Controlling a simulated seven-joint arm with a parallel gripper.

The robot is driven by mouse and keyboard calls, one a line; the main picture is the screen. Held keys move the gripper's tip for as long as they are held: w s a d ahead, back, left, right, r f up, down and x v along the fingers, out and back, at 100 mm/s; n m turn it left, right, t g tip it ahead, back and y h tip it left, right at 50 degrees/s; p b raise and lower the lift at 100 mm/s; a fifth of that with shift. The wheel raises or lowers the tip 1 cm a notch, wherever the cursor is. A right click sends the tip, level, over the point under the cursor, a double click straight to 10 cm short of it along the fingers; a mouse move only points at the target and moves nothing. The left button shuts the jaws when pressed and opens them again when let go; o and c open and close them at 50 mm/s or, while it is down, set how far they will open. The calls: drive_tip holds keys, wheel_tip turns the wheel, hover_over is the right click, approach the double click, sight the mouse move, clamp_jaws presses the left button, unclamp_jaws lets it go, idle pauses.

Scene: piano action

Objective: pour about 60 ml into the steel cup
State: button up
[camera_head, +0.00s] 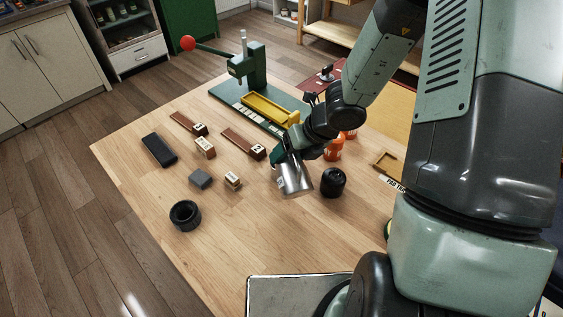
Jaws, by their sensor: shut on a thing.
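My gripper (281,158) is shut on a silvery metal vessel (296,180) over the middle of the table. The vessel is tilted, and its inside and any contents cannot be seen. I cannot tell from this view whether it is the steel cup. A black rounded container (333,182) stands just to its right. No stream of liquid is visible.
The wooden table (235,265) holds a black ring-shaped piece (185,215), a dark block (159,149), a grey block (200,179) and several wooden pieces. A green press (248,70) with a yellow tray stands behind. Orange containers (333,149) stand behind the black container. The front left is clear.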

drive_tip(key=shift+w+r+g, duration=0.1)
drive_tip(key=shift+g, duration=0.2)
idle(0.5)
drive_tip(key=shift+w+a+r+g+p, duration=0.1)
drive_tip(key=shift+w+a+g+p, duration=0.2)
drive_tip(key=shift+w+g, duration=0.35)
idle(1.0)
drive_tip(key=shift+s+d+t, duration=0.35)
drive_tip(key=shift+s+t, duration=0.3)
drive_tip(key=shift+s, duration=0.05)
drive_tip(key=shift+s+f+t, duration=0.15)
drive_tip(key=shift+f+t, duration=0.05)
drive_tip(key=shift+t, duration=0.2)
drive_tip(key=shift+s, duration=0.15)
drive_tip(key=shift+s+f+t, duration=0.25)
drive_tip(key=shift+s+t, duration=0.05)
drive_tip(key=shift+t, duration=0.2)
drive_tip(key=shift+s+d+f+n+t+y, duration=0.1)
drive_tip(key=shift+s+f+n+t+y, duration=0.25)
drive_tip(key=shift+t, duration=0.35)
drive_tip(key=shift+s+d+f+n+t+y, duration=0.1)
drive_tip(key=shift+s+f+n+t+y, duration=0.1)
drive_tip(key=shift+t+y, duration=0.4)
